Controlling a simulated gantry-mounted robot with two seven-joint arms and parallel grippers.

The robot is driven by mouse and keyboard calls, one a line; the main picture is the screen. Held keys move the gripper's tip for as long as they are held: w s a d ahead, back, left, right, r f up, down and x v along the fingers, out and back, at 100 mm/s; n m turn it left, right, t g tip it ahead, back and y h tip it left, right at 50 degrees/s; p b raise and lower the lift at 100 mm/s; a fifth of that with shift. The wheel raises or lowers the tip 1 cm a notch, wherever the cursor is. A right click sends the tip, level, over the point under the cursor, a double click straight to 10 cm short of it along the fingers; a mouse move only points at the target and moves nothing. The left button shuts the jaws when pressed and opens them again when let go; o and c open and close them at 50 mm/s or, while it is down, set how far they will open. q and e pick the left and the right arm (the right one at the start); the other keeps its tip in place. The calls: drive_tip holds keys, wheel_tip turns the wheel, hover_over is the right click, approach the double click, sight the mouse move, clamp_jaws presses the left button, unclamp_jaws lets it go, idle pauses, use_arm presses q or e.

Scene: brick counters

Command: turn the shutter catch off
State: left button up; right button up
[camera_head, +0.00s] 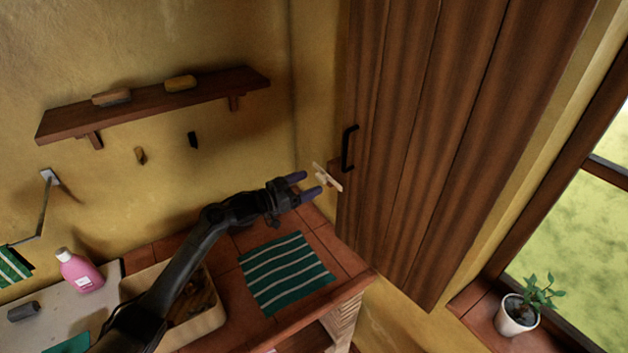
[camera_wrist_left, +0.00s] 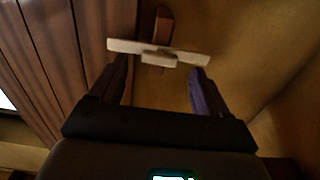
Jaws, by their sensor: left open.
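The shutter catch (camera_head: 327,177) is a pale, narrow bar at the left edge of the brown wooden shutter (camera_head: 420,130), just below its black handle (camera_head: 348,148). In the left wrist view the catch (camera_wrist_left: 158,51) lies crosswise over a reddish-brown wooden piece (camera_wrist_left: 163,28), with a small raised block at its middle. My left gripper (camera_head: 308,184) is open, its fingers pointing at the catch. In the wrist view the fingertips (camera_wrist_left: 160,75) are spread on either side of the raised block, just short of the bar; contact cannot be told. My right gripper is not in view.
A wall shelf (camera_head: 150,104) is at upper left. A potted plant (camera_head: 517,314) stands on the window sill.

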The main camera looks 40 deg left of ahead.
sight(323, 177)
use_arm(q)
drive_tip(key=shift+x, duration=1.45)
drive_tip(key=shift+c, duration=0.2)
clamp_jaws()
